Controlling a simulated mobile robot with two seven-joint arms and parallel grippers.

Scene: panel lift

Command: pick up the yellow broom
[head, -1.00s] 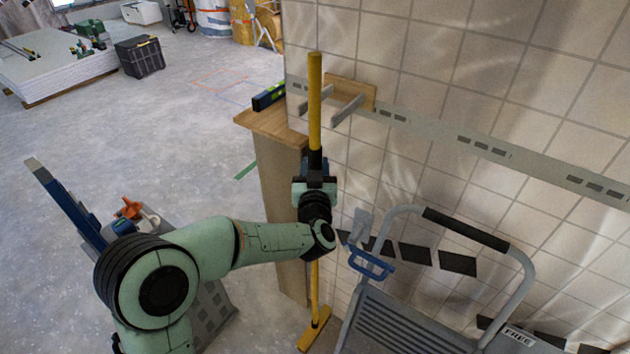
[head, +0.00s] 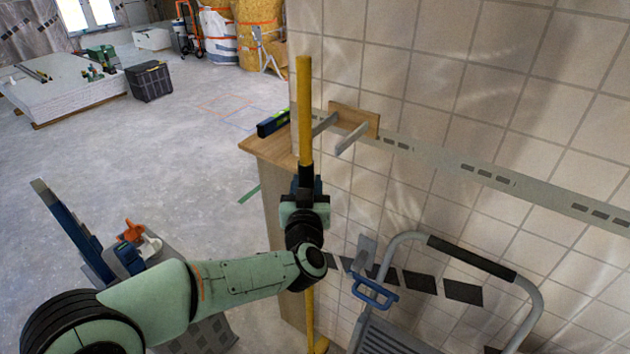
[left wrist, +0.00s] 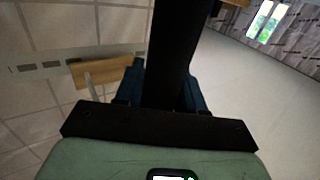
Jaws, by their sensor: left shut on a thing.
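The yellow broom (head: 304,110) stands nearly upright in front of the tiled wall in the head view. Its handle has a black section just above my left gripper (head: 305,188), which is shut on the broom. The handle also shows below my wrist, running down to the bottom edge, where the head of the broom is mostly cut off. In the left wrist view the black section of the broom (left wrist: 180,50) fills the middle, between the dark blue fingers of my left gripper (left wrist: 165,90). My right gripper is not in view.
A two-pronged wall holder (head: 352,124) is behind the broom, right of the handle. A wooden ledge (head: 270,147) with a level (head: 273,123) is at left. A grey stepladder (head: 480,262) stands at lower right. A grey box with tools (head: 150,255) is at lower left.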

